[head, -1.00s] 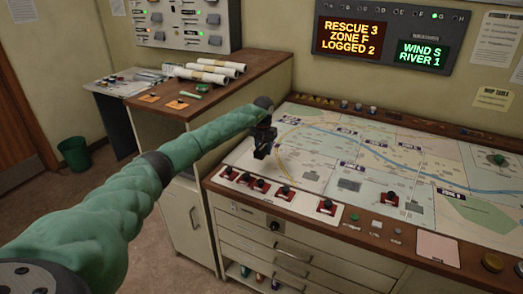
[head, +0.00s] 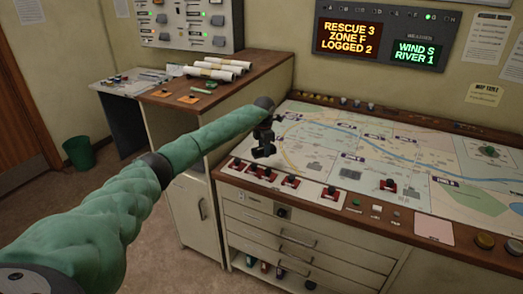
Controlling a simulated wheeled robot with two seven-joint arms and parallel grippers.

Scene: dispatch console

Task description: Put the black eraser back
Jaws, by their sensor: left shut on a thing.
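My left gripper (head: 263,145) hangs over the left end of the map table (head: 340,142), at the end of my green-sleeved arm. It is shut on a small dark thing that I take to be the black eraser; it hardly stands out from the dark fingers. I cannot tell whether the held thing touches the map. My right gripper is not in view. I cannot make out a marked place for the eraser.
Several red-based pieces with black tops (head: 290,182) line the table's front edge. A wooden side cabinet (head: 240,92) behind my arm bears paper rolls (head: 222,65) and orange cards. Drawers (head: 285,240) lie below the map. A green bin (head: 78,152) stands on the floor.

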